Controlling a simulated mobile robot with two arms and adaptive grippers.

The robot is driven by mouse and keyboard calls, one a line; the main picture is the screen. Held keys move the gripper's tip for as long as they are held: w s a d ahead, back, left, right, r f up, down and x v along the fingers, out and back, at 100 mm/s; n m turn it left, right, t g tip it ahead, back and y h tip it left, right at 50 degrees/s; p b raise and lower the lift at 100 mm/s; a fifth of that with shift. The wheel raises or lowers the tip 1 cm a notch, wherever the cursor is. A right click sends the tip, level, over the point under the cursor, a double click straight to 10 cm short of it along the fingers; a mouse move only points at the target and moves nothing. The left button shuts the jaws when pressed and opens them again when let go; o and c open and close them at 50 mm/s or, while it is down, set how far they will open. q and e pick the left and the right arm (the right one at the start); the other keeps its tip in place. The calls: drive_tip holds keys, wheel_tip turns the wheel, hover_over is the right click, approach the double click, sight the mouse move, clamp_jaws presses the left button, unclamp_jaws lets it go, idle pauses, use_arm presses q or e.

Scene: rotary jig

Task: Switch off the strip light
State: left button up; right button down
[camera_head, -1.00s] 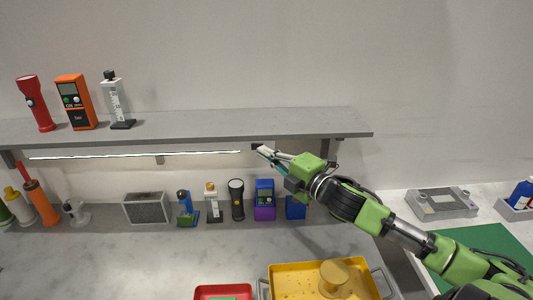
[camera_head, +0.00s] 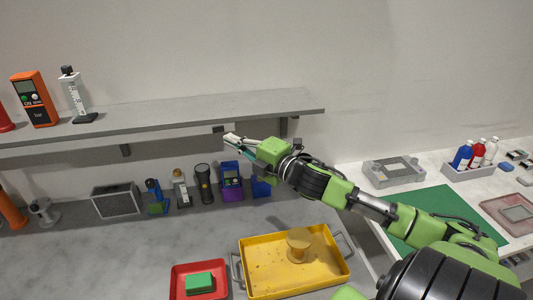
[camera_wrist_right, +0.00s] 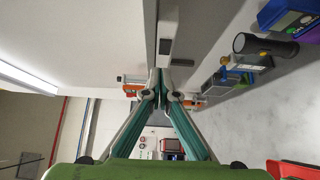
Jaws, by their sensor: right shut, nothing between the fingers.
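The strip light runs under the wall shelf and shows no glow in the head view. A small dark switch box (camera_head: 218,129) sits under the shelf's front edge; in the wrist view a grey box with a pale lower part (camera_wrist_right: 168,30) shows just beyond my fingers. My right gripper (camera_head: 229,139) is shut and empty, its fingertips just right of and slightly below the box. In the wrist view the fingertips (camera_wrist_right: 161,88) meet close to it; I cannot tell whether they touch. My left gripper is not in view.
A yellow tray (camera_head: 265,275) and red tray (camera_head: 177,288) lie in front.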

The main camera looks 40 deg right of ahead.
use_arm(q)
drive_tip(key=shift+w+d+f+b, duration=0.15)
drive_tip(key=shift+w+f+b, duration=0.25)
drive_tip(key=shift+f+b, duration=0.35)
use_arm(e)
drive_tip(key=s+d, duration=0.4)
drive_tip(key=s, duration=0.3)
drive_tip(key=shift+s+f, duration=0.3)
drive_tip(key=shift+s, duration=0.1)
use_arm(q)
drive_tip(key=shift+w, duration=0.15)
